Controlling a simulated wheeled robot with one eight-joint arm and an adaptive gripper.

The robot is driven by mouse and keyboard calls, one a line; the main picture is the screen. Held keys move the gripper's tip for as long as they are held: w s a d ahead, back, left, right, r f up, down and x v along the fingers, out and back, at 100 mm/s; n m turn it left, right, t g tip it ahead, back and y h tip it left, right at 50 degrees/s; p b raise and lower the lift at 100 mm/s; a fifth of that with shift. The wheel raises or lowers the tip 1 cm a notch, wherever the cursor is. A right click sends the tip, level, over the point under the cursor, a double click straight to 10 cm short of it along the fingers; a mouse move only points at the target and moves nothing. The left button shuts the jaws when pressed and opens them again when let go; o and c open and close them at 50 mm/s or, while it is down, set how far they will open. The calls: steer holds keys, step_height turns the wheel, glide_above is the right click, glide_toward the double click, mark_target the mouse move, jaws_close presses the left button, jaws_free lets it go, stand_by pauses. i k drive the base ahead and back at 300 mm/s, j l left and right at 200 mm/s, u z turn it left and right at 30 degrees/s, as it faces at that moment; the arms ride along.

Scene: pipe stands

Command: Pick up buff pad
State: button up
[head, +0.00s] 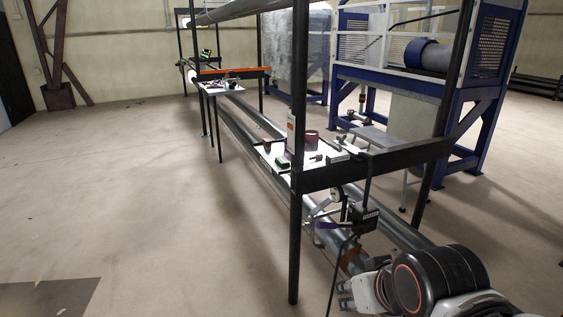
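I cannot pick out the buff pad for sure. Small items lie on the near white shelf (327,150) between the black posts, including a dark red round item (311,138) and a small green item (283,162). They are too small to name surely. My gripper (345,294) is low in the picture, to the left of my arm's orange-ringed joint. Its two fingers look apart with nothing between them. It is in front of and below the shelf, well apart from the items.
A black upright post (297,220) and a black crossbar (375,165) stand in front of the shelf. A dark box with a cable (364,217) hangs below the crossbar. Long grey pipes (268,165) run beneath. A farther small table (222,87) holds more items. Open floor lies left.

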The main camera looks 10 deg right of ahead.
mark_target(283, 162)
steer(key=i+j, duration=0.3)
steer(key=i, duration=0.25)
steer(key=i+j+z, duration=0.1)
steer(key=i+j, duration=0.25)
steer(key=i, duration=0.15)
steer(key=i+j, duration=0.35)
steer(key=i, duration=0.2)
